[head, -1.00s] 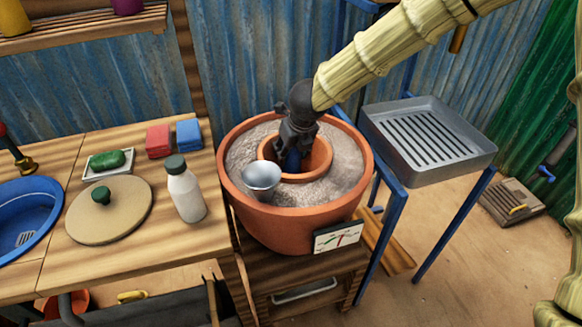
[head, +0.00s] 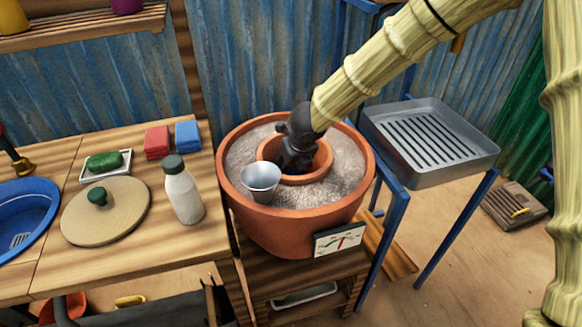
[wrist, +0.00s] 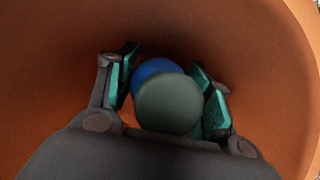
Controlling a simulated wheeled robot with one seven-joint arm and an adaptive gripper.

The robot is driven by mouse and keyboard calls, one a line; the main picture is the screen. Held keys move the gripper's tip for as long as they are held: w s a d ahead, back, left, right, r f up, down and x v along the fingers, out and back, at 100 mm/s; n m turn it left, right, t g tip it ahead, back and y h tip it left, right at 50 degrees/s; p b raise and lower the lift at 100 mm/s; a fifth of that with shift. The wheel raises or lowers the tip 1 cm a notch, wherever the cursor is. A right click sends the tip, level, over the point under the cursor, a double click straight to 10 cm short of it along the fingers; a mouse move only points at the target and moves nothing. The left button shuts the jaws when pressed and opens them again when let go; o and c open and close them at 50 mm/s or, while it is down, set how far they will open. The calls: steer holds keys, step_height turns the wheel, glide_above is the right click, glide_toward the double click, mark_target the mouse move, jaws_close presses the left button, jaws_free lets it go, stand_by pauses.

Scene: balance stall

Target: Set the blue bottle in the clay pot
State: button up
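The clay pot (head: 324,160) is the smaller inner pot, set in sand inside a larger terracotta pot. My gripper (head: 296,160) reaches down into its mouth from above. In the wrist view, the blue bottle (wrist: 154,68) stands between my finger pads, seen from above, with its grey-green cap (wrist: 168,105) toward the camera.
The large pot (head: 282,220) holds sand (head: 345,172) and a metal cup (head: 261,180), close to the inner pot's left front. A white bottle (head: 183,195) and a round lid (head: 105,212) are on the left counter. A slotted metal tray (head: 430,145) stands to the right.

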stand_by(0.3)
steer(key=shift+r, duration=0.25)
steer(key=p+v, duration=0.2)
steer(key=v, duration=1)
steer(key=shift+p, duration=0.3)
